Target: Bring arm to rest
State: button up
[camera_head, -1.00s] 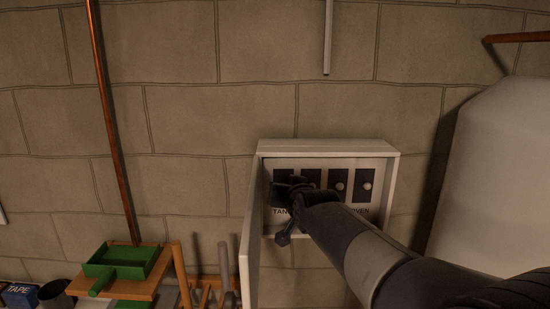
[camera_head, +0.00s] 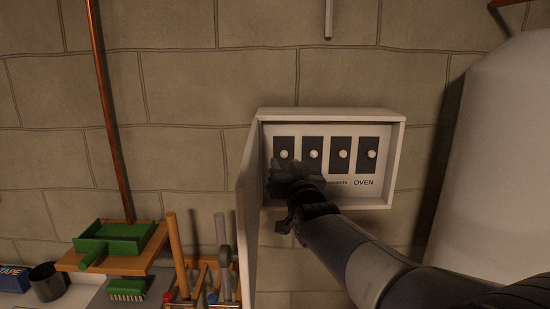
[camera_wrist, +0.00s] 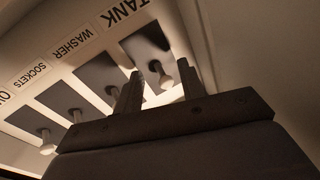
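The white switch box (camera_head: 398,160) hangs on the wall with its door (camera_head: 247,205) swung open to the left. Inside are dark panels with pale toggles; the OVEN toggle (camera_head: 371,154) is at the right end. My gripper (camera_head: 283,167) is at the panel's lower left, hiding the labels there. In the wrist view my gripper (camera_wrist: 158,70) has its two fingers apart, with the TANK toggle (camera_wrist: 165,80) showing in the gap beyond them. The WASHER toggle (camera_wrist: 112,90) lies left of the fingers. Nothing is seen held; contact with the panel cannot be told.
A pale rounded tank (camera_head: 490,165) stands to the right of the box. Below left are a green tray (camera_head: 122,238) on a wooden shelf, a green brush (camera_head: 126,289), a dark cup (camera_head: 47,281) and a tool rack (camera_head: 181,255). Bare block wall surrounds the box.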

jog(key=shift+w+f+n+t+y+b, duration=0.1)
jog(key=shift+f+n+t+y+b, duration=0.15)
jog(key=shift+f+t+b, duration=0.4)
jog(key=shift+w+f+n+t+y+b, duration=0.1)
jog(key=shift+f+n+t+y+b, duration=0.2)
jog(key=shift+t+b, duration=0.65)
jog(key=b+v, duration=0.1)
jog(key=v, duration=0.3)
jog(key=shift+s+r, duration=0.1)
jog(key=shift+r, duration=0.1)
jog(key=shift+d+r, duration=0.1)
